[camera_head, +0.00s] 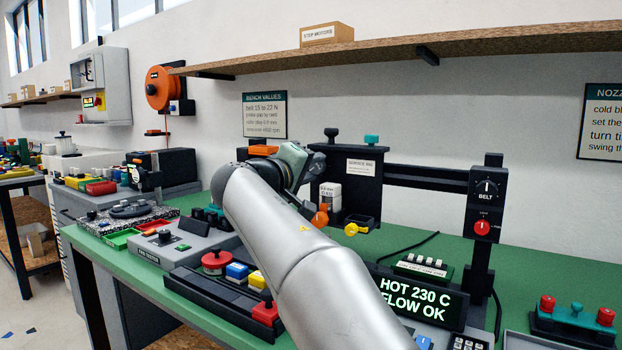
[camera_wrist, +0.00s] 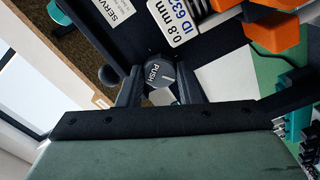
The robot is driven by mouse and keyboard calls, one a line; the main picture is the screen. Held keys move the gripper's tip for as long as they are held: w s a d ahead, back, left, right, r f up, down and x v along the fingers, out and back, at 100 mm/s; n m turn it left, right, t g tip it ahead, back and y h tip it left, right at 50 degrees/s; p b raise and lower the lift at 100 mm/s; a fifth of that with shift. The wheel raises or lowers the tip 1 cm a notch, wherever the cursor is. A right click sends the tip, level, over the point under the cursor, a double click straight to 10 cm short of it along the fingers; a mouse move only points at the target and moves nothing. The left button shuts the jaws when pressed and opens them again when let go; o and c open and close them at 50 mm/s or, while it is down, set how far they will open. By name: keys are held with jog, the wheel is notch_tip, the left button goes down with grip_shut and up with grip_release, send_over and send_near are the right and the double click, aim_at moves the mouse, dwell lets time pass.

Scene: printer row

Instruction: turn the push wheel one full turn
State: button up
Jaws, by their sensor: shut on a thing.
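The wheel's lettering is tilted in the picture. In the head view my wrist (camera_head: 293,163) is against the left side of the dark service unit (camera_head: 357,191), and the arm hides the wheel and the fingers.
A shelf (camera_head: 440,48) runs above.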

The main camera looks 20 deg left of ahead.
jog(key=shift+m+b, duration=0.35)
jog(key=shift+m, duration=0.25)
jog(key=o, duration=1)
jog(key=shift+c, duration=0.2)
jog(key=shift+r, duration=0.1)
